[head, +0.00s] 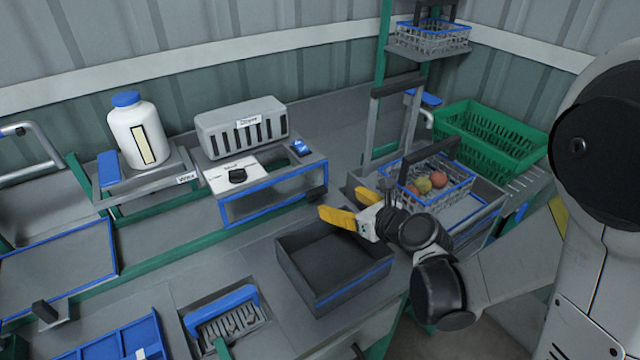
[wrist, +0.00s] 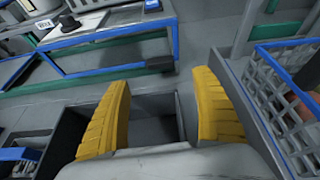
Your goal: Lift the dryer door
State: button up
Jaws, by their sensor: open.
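The dryer (head: 240,128) is a grey slotted housing with a small label, on a bench unit at the back centre. Below it a blue-edged front panel (head: 272,196), which looks like the door, hangs down and appears closed. A black handle (head: 317,193) sits at its lower right corner. The panel (wrist: 110,57) and handle (wrist: 160,64) also show in the wrist view. My gripper (head: 352,207) has its yellow fingers apart and empty, above the dark bin and to the right of the handle. In the wrist view the handle lies beyond the gap between the fingertips (wrist: 162,80).
A dark open bin (head: 335,292) stands below my gripper. A wire basket of tomatoes (head: 437,188) is close on the right, with a green crate (head: 490,140) behind it. A white bottle (head: 137,135) stands on a scale at left. The bench before the panel is mostly clear.

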aim_at(319, 193)
jog(key=b+x, duration=0.3)
jog(key=x, duration=0.8)
jog(key=shift+s+a, duration=0.1)
